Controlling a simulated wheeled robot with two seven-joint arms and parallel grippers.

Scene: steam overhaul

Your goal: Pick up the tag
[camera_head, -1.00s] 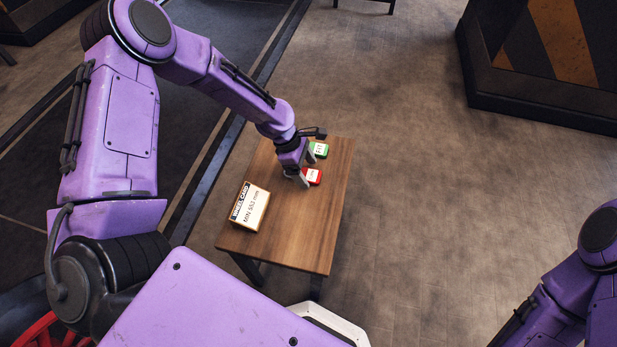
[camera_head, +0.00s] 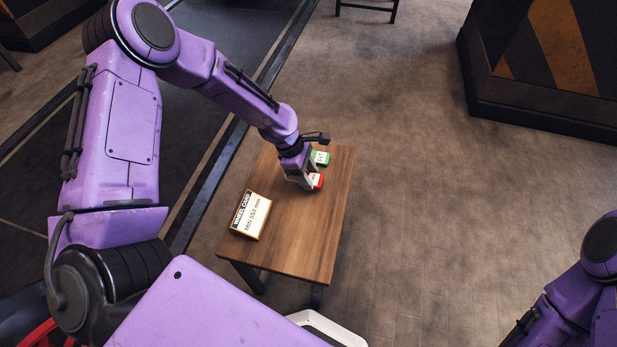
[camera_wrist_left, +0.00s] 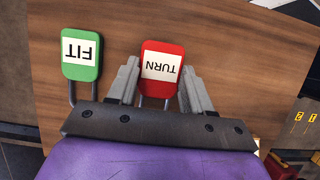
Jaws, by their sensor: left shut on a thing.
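The red tag (camera_head: 317,181) with a white label lies on the small wooden table. In the left wrist view the red tag (camera_wrist_left: 163,60) reads "TURN" upside down, with a metal loop at its near end. My left gripper (camera_head: 309,183) is down at the table and shut on the red tag, one finger on each side of it. A green tag (camera_head: 321,158) lies just behind it on the table; in the left wrist view the green tag (camera_wrist_left: 82,55) reads "FIT". My right gripper is out of view; only part of that arm shows at the lower right.
The wooden table (camera_head: 290,240) also bears a card stand (camera_head: 251,215) reading "WHEEL CARD", near its left edge. The table's front right part is bare. A dark block with orange stripes (camera_head: 540,80) stands at the upper right. Open floor (camera_head: 430,200) lies right of the table.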

